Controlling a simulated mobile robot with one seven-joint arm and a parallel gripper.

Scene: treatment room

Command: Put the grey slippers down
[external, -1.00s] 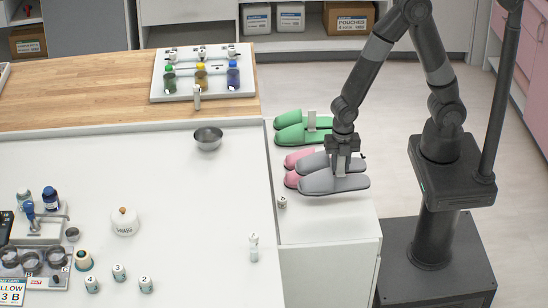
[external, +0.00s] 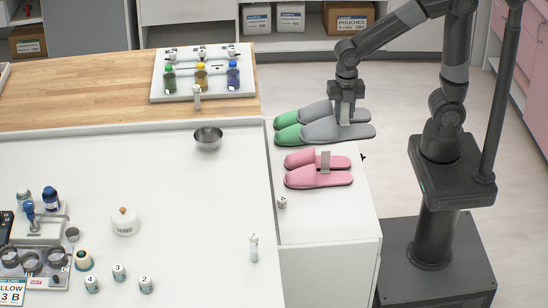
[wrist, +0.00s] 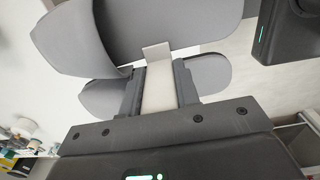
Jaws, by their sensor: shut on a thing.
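The grey slippers (external: 322,128) hang in my gripper (external: 346,98), at the far end of the white side counter. In the external view they overlap the green slippers (external: 287,128) and hide most of them. My gripper is shut on the pale tab between the grey slippers; the wrist view shows this tab (wrist: 158,88) between the two fingers, with a grey slipper (wrist: 165,35) beyond. The pink slippers (external: 312,178) lie on the counter nearer the camera, with their own tab upright. I cannot tell whether the grey pair touches the green pair.
The white side counter (external: 325,225) is bare in front of the pink slippers, except for a small numbered jar (external: 282,202) at its left edge. The large white table (external: 190,220) adjoins it on the left. A metal bowl (external: 208,138) stands near that table's back right corner.

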